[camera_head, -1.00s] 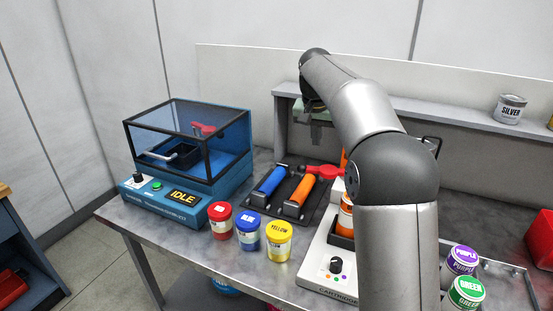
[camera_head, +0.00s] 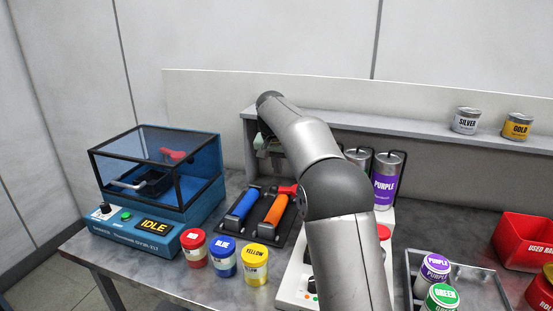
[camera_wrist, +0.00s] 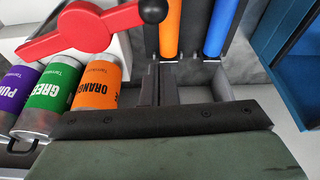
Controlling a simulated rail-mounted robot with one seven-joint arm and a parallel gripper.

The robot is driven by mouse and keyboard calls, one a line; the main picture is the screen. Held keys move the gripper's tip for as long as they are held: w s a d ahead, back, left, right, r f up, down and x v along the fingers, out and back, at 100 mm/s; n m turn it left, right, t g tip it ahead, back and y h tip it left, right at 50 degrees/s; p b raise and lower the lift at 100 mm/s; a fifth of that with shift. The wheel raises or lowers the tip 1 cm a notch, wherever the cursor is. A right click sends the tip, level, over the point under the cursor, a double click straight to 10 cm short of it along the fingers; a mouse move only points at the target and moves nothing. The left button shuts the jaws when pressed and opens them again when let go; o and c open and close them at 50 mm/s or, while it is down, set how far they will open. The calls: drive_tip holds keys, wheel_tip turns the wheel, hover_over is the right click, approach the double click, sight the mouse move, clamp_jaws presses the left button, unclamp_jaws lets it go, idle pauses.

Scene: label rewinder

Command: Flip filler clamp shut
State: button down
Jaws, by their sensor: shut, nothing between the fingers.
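A red clamp lever (camera_wrist: 80,32) lies across the upper left of the wrist view. It has a broad round hub and a dark knob at its right end. The white filler (camera_head: 295,278) is largely covered by my arm. My gripper (camera_wrist: 157,84) is shut and empty, with its fingers below and right of the knob in the wrist view. The head view shows my gripper (camera_head: 268,143) above the roller rack; contact with the lever cannot be told.
Orange (camera_wrist: 96,86), green (camera_wrist: 48,98) and purple (camera_wrist: 14,88) cans stand close to the lever. The rack holds blue (camera_head: 242,203) and orange (camera_head: 275,208) rollers. A glass-topped machine (camera_head: 150,190) stands left. Small jars and a tray (camera_head: 470,275) occupy the front.

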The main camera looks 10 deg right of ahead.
drive_tip(key=s+f, duration=0.1)
drive_tip(key=s+a+f+p, duration=0.1)
drive_tip(key=f, duration=0.1)
drive_tip(key=shift+s+f, duration=0.15)
drive_tip(key=shift+f, duration=0.1)
drive_tip(key=shift+a, duration=0.1)
idle(0.3)
